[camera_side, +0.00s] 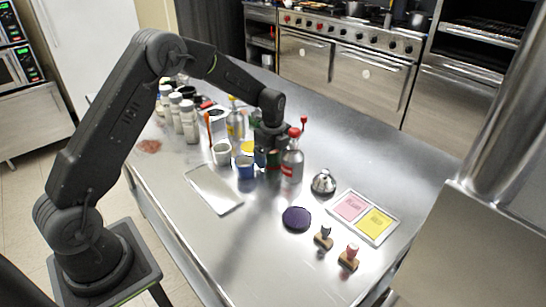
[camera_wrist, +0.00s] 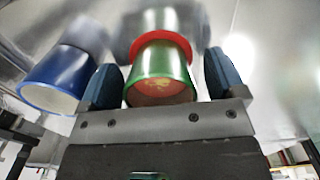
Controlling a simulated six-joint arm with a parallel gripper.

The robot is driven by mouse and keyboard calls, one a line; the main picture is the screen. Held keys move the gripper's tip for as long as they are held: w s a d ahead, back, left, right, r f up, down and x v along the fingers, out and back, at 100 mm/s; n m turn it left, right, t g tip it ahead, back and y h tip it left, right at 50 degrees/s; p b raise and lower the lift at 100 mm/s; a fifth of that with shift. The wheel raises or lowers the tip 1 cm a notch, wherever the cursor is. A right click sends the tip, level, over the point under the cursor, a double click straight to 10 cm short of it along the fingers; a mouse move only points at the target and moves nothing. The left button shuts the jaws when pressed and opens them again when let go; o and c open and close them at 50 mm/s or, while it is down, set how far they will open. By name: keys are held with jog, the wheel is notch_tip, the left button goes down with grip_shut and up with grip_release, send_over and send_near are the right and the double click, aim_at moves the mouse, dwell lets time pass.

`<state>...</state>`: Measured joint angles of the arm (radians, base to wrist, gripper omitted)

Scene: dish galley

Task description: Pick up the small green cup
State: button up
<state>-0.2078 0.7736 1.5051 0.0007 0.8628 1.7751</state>
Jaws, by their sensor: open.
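The small green cup (camera_wrist: 160,76) is in the wrist view, between the two fingers of my gripper (camera_wrist: 163,80). The fingers are open, one on each side of the cup, and I see small gaps beside it. In the side view my gripper (camera_side: 270,155) is low over the table, among the cups and bottles. The green cup is mostly hidden there by the gripper and its neighbours.
A blue cup (camera_side: 245,168) stands close left of the gripper; it also shows in the wrist view (camera_wrist: 58,80). A red-capped bottle (camera_side: 291,162) stands close right.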

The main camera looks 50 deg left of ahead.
jog(key=shift+f, duration=0.1)
jog(key=shift+c, duration=0.3)
jog(key=c, duration=1.1)
jog(key=shift+r, duration=0.25)
jog(key=shift+r, duration=1.1)
jog(key=shift+s+a+r, duration=0.1)
jog(key=shift+a+r, duration=0.05)
jog(key=shift+r, duration=0.75)
jog(key=shift+s+a+r, duration=1.1)
jog(key=shift+s+a, duration=0.05)
jog(key=shift+a, duration=0.3)
jog(key=shift+s+a+r, duration=1.05)
jog(key=shift+s+a, duration=0.05)
jog(key=shift+a, duration=0.4)
jog(key=shift+s+a+r, duration=1.1)
jog(key=shift+s+a, duration=0.05)
jog(key=shift+a, duration=0.3)
jog(key=shift+a, duration=0.1)
